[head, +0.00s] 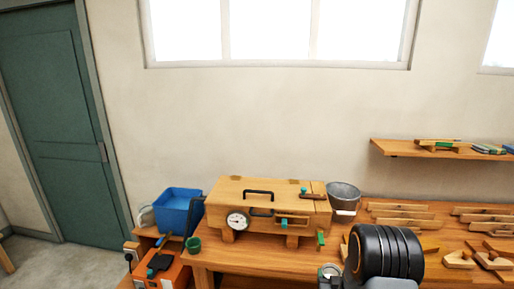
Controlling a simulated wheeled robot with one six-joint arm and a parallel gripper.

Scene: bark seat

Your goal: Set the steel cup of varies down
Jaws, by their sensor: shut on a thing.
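A small round steel-grey thing with a pale rim, which looks like the steel cup (330,270), shows at the bottom edge, just left of my black ribbed arm. My gripper (332,283) is shut on it, with only a dark bit in view beneath it. My arm and the frame's edge hide most of the gripper and the cup's lower part. I cannot see what is in the cup, or whether it touches the bench (222,257).
A wooden box with a dial (270,205) stands on the bench, a grey bucket (343,192) behind its right end. Wooden pieces (400,211) cover the right side. A blue bin (178,205) is left.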

